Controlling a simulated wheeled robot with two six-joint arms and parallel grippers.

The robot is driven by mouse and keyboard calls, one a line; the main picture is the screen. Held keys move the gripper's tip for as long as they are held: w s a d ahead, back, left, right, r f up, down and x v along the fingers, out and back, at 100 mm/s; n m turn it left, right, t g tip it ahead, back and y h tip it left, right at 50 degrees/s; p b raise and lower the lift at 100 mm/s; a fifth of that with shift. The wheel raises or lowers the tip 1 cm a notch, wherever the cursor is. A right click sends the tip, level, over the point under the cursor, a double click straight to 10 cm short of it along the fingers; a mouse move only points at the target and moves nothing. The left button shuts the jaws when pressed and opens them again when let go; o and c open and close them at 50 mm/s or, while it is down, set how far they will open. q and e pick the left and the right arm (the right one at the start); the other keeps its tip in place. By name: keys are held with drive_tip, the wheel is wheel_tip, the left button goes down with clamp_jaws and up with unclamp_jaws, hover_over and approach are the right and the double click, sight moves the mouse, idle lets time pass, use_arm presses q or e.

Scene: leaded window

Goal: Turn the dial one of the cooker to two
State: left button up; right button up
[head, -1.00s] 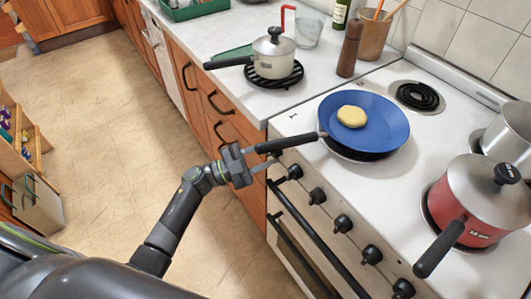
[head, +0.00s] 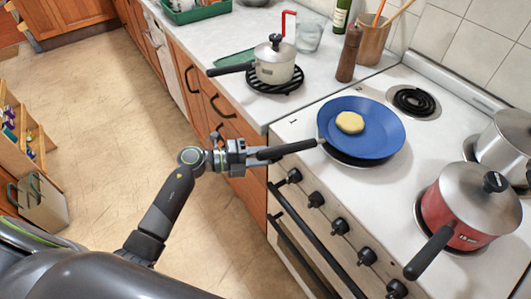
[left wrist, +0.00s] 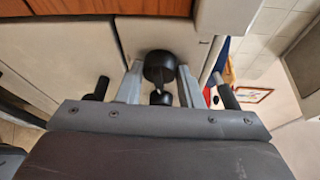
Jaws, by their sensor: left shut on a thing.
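The white cooker (head: 300,128) is on the right, with a row of black dials down its front. My left gripper (head: 272,157) is at the far-left end of this row, beneath the pan's black handle. In the left wrist view a round black dial (left wrist: 160,66) sits between the two grey fingers, and the gripper is shut on it. The handle and the gripper hide this end dial in the head view. The neighbouring dial (head: 294,175) is free. I cannot read the dial's marks. My right gripper is not in view.
A blue frying pan (head: 385,135) with a yellow round piece of food (head: 349,122) stands on the cooker, its handle jutting over my gripper. A red pot (head: 468,215) stands nearer. A lidded saucepan (head: 274,65) is on the counter.

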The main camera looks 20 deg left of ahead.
use_arm(q)
drive_tip(key=shift+s+d+r+m+y+p, duration=0.1)
drive_tip(key=shift+m+y+p, duration=0.6)
drive_tip(key=shift+m, duration=0.6)
drive_tip(key=shift+s+m+y+p, duration=0.1)
drive_tip(key=shift+m+y+p, duration=0.3)
drive_tip(key=shift+m+y, duration=0.7)
drive_tip(key=shift+m, duration=0.3)
drive_tip(key=o, duration=1)
drive_tip(key=shift+w, duration=0.1)
drive_tip(key=shift+r, duration=0.1)
drive_tip(key=shift+f+b+v, duration=0.15)
drive_tip(key=shift+b+v, duration=0.25)
drive_tip(key=shift+v, duration=2.5)
drive_tip(key=shift+f+b+v, duration=0.15)
drive_tip(key=shift+b+v, duration=0.2)
drive_tip(key=shift+v, duration=2.5)
drive_tip(key=shift+f+b+v, duration=0.15)
drive_tip(key=shift+b+v, duration=0.25)
drive_tip(key=shift+v, duration=2.5)
